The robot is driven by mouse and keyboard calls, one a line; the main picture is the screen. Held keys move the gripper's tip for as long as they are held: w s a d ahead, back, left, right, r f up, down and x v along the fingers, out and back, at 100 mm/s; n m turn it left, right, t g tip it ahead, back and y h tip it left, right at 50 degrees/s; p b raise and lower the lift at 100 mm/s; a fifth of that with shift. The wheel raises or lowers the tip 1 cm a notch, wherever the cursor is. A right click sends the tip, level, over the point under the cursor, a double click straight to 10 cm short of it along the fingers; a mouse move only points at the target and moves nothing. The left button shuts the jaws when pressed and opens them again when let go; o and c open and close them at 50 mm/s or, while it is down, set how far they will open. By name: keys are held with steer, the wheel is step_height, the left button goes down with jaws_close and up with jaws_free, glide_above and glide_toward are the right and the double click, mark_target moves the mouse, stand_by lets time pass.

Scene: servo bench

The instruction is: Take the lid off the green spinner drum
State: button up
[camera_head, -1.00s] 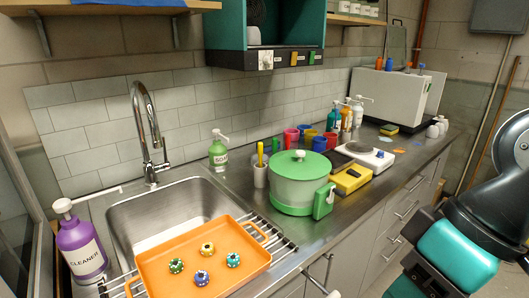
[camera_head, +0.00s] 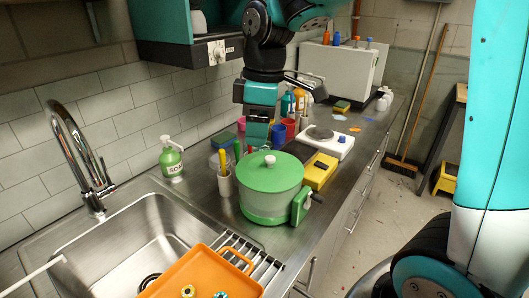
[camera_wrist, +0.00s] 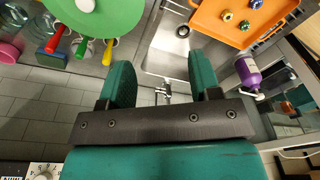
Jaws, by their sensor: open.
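The green spinner drum (camera_head: 265,208) stands on the steel counter right of the sink. Its green lid (camera_head: 285,178) is on it, with a pale round knob (camera_head: 269,160) in the middle. A green side box with a crank (camera_head: 300,207) sits at its right. My gripper (camera_head: 257,140) points down just behind the lid in the head view, apart from the knob as far as I can tell. In the wrist view the gripper (camera_wrist: 162,75) is open with nothing between its fingers. The lid (camera_wrist: 118,18) and knob (camera_wrist: 86,5) show at the upper left there.
An orange tray (camera_head: 185,274) with several small patterned pieces lies over the sink (camera_head: 140,235). A utensil cup (camera_head: 226,184) stands left of the drum, and colored cups (camera_head: 290,130) behind. A yellow device (camera_head: 320,172) and white scale (camera_head: 328,142) stand right. A wall cabinet (camera_head: 160,20) hangs above.

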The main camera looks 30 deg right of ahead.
step_height(320, 180, up, 3)
steer(key=n+h+p, duration=0.1)
steer(key=n+p, duration=0.1)
steer(key=p, duration=0.1)
glide_above(270, 157)
step_height(270, 157, down, 11)
steer(key=shift+s+f+p, duration=0.1)
steer(key=shift+f+p, duration=0.05)
steer(key=shift+p, duration=0.8)
steer(key=shift+f+p, duration=1.25)
steer(key=shift+f, duration=1.7)
steer(key=c, duration=0.9)
steer(key=shift+c, duration=0.5)
steer(key=shift+r, duration=0.15)
